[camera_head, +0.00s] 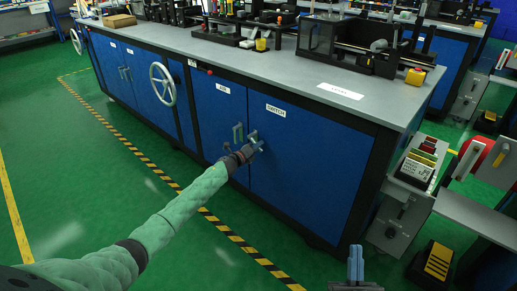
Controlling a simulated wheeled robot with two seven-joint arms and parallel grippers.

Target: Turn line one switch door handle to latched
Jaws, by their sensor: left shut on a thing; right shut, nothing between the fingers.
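The blue switch door (310,150) is on the front of the long workbench, with a white label near its top that appears to read SWITCH. My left arm reaches in from the lower left, and its gripper (255,141) is at this door's left edge, shut on the switch door handle. The gripper mostly hides the handle, so I cannot tell its exact angle. The door looks closed, flush with the bench front. My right gripper (355,264) is at the bottom right, shut and empty, pointing up and well apart from the door.
The neighbouring blue door labelled AIR (215,115) has a grey handle (237,132) just left of my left gripper. A handwheel (163,84) is further left. Grey machine boxes (405,205) stand right of the bench. Green floor in front is clear, with a striped line (222,229).

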